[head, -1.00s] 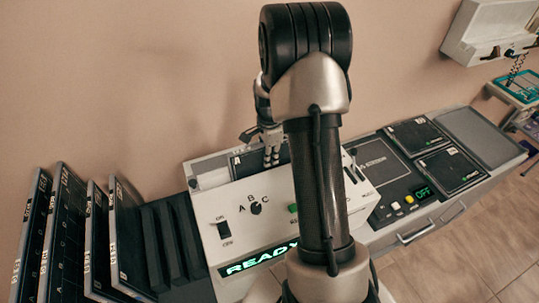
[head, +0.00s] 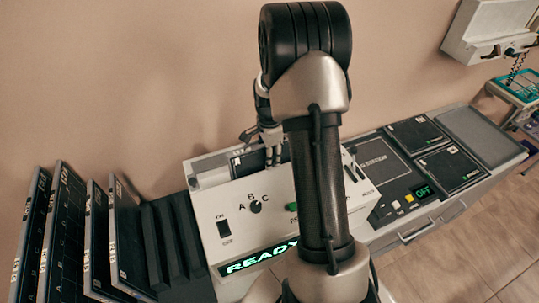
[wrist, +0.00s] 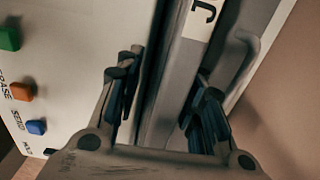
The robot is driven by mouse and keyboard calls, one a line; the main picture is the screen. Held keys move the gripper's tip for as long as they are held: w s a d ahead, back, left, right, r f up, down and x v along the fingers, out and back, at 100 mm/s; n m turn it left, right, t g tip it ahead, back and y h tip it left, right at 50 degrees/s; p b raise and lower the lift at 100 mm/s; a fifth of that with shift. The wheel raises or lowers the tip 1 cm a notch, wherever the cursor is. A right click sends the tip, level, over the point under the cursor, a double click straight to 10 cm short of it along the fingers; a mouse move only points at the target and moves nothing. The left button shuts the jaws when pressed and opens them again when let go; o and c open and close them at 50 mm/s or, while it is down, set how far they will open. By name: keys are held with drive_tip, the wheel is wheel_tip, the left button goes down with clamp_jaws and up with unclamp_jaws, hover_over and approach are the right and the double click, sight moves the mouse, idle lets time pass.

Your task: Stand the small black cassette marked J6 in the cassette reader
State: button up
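A black cassette (head: 249,162) stands in the slot of the pale cassette reader (head: 235,208). Its white label shows a J in the wrist view (wrist: 203,16); I cannot read the whole mark, so cannot tell if it is J6. My gripper (head: 272,157) points down at this cassette's top edge. In the wrist view its fingers (wrist: 163,105) are apart, one on each side of the grey edge strip, with a gap showing on the left. The finger tips are partly hidden. Two smaller black cassettes lie flat on the right, an upper one (head: 417,134) and a lower one (head: 451,169).
Several large black cassettes (head: 68,225) stand in a rack at the left, with empty slots (head: 170,240) beside them. The reader's display reads READY. An empty grey tray (head: 483,137) lies at the right end. The wall is close behind the reader.

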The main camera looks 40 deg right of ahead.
wheel_tip(320, 180, up, 12)
drive_tip(key=shift+r, duration=0.1)
idle(0.4)
idle(0.3)
wheel_tip(320, 180, up, 6)
drive_tip(key=p, duration=0.5)
idle(0.5)
